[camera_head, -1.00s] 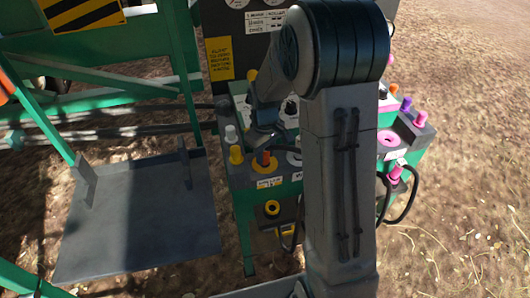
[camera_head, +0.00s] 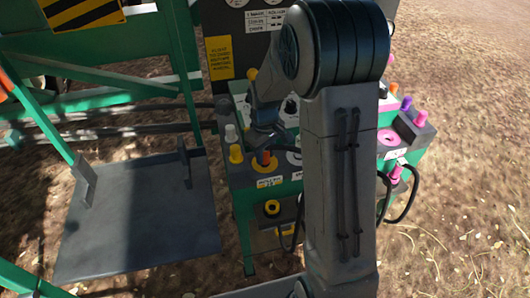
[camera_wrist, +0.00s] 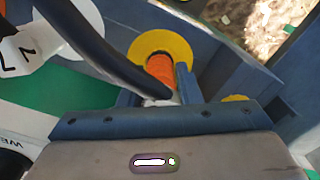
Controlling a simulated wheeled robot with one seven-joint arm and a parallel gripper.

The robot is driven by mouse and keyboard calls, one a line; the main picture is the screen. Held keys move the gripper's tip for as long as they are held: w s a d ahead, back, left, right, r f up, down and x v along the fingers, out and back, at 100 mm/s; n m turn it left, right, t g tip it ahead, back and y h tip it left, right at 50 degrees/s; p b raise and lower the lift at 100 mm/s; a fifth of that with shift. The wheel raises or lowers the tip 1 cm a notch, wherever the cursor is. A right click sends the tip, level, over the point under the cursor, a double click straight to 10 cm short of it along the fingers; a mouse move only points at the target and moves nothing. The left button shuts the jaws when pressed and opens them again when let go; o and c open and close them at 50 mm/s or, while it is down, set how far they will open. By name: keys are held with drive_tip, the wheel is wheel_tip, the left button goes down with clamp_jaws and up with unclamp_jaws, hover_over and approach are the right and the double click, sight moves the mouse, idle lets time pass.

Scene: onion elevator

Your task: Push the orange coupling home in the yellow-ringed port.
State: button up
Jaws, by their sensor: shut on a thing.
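The orange coupling (camera_head: 266,158) stands in the middle of the yellow-ringed port (camera_head: 263,167) on the near left of the panel. In the wrist view the orange coupling (camera_wrist: 160,72) is inside the yellow ring (camera_wrist: 178,45), with a dark hose crossing in front of it. My gripper (camera_wrist: 158,95) is shut on the coupling, one finger on each side; the left finger is partly hidden by the hose. In the head view my gripper (camera_head: 268,145) is small and partly hidden by my arm. How deep the coupling sits cannot be told.
A yellow cap (camera_head: 236,154) and a grey-white cap (camera_head: 231,133) stand left of the port. A white-ringed port (camera_head: 294,157) is just to its right. A pink-ringed port (camera_head: 390,138) is farther right. A grey plate (camera_head: 140,220) lies at the left.

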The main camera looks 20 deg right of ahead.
drive_tip(key=shift+f, duration=0.1)
idle(0.3)
drive_tip(key=o, duration=1.6)
drive_tip(key=shift+r+p, duration=2.5)
drive_tip(key=shift+r, duration=1.1)
